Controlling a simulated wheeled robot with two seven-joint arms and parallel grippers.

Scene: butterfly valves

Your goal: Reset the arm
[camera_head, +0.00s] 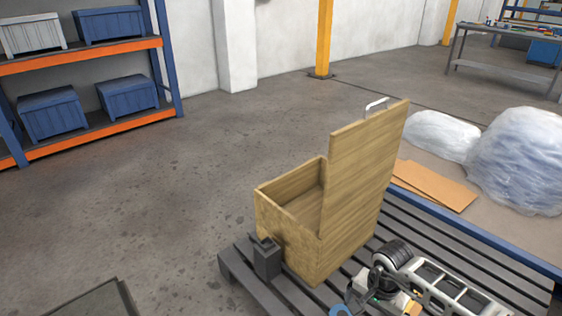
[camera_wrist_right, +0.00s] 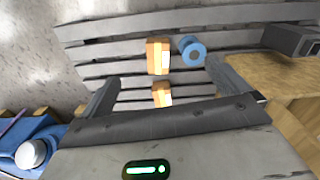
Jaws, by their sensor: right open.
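My right arm comes in at the lower right of the head view, and its gripper cannot be made out clearly there. In the right wrist view my right gripper (camera_wrist_right: 163,72) is open, its two dark fingers wide apart with nothing gripped. Beyond the fingers, orange-and-white blocks (camera_wrist_right: 158,55) and a blue ring-shaped part (camera_wrist_right: 191,51) show over grey slats. A blue ring (camera_head: 340,311) and a small orange piece (camera_head: 412,308) show at the bottom of the head view. My left gripper is not in view.
A wooden box (camera_head: 290,213) with its lid (camera_head: 362,165) raised stands on the grey slatted pallet (camera_head: 430,228). A dark block (camera_head: 267,258) is at the box's near corner. Wrapped bundles (camera_head: 520,160) and cardboard (camera_head: 437,185) lie at right. The floor at left is open.

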